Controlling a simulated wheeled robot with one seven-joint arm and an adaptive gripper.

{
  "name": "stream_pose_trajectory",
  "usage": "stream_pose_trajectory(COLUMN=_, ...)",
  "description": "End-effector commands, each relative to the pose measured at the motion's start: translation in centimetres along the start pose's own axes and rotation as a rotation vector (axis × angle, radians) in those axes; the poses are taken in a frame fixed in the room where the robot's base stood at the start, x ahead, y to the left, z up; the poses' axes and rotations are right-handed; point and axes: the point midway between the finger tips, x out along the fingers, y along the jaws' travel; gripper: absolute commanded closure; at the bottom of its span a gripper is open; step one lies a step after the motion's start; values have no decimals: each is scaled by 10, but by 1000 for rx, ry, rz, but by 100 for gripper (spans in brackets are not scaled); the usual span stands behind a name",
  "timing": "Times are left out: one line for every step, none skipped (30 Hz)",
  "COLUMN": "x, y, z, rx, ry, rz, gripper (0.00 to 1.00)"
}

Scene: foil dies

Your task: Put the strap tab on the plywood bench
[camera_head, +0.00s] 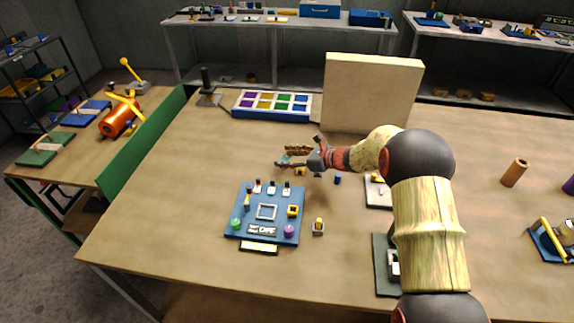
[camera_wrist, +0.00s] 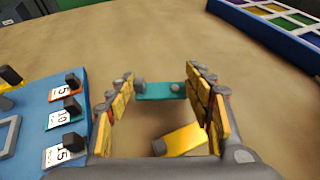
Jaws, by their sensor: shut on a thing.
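My gripper (camera_head: 290,157) is over the middle of the plywood bench (camera_head: 185,175). The strap tab also shows as a small teal bit at my fingertips in the head view (camera_head: 283,160). It appears to be held a little above the bench; the exact gap is hard to tell. The bench top (camera_wrist: 125,35) is bare beyond it.
A blue panel (camera_head: 240,222) with switches lies in front of my gripper. A yellow block (camera_wrist: 183,140) lies below the fingers. A tray of coloured squares (camera_head: 235,112) and an upright tan board (camera_head: 370,95) stand behind. The bench's left part is clear.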

Motion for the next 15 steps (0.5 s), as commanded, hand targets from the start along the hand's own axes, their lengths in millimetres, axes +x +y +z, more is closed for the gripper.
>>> stream_pose_trajectory(x=5, y=1, z=-15, rx=5, ry=3, rz=1, gripper=61)
stream_pose_trajectory(x=7, y=1, z=-20, rx=5, ry=3, rz=2, gripper=61)
stream_pose_trajectory(x=8, y=1, z=-24, rx=5, ry=3, rz=1, gripper=61)
stream_pose_trajectory(x=9, y=1, z=-26, rx=4, ry=3, rz=1, gripper=61)
stream_pose_trajectory(x=10, y=1, z=-27, rx=3, ry=2, rz=1, gripper=61)
stream_pose_trajectory(x=10, y=1, z=-27, rx=2, ry=2, rz=1, gripper=61)
stream_pose_trajectory(x=9, y=1, z=-26, rx=2, ry=2, rz=1, gripper=61)
stream_pose_trajectory(x=9, y=1, z=-26, rx=2, ry=2, rz=1, gripper=61)
stream_pose_trajectory(x=9, y=1, z=-25, rx=2, ry=2, rz=1, gripper=61)
stream_pose_trajectory(x=9, y=1, z=-25, rx=2, ry=2, rz=1, gripper=61)
stream_pose_trajectory(x=9, y=1, z=-25, rx=2, ry=2, rz=1, gripper=61)
stream_pose_trajectory(x=9, y=1, z=-25, rx=3, ry=2, rz=1, gripper=61)
stream_pose_trajectory(x=9, y=1, z=-26, rx=3, ry=2, rz=1, gripper=61)
stream_pose_trajectory(x=9, y=1, z=-26, rx=3, ry=2, rz=1, gripper=61)
stream_pose_trajectory(x=10, y=1, z=-28, rx=3, ry=2, rz=1, gripper=61)
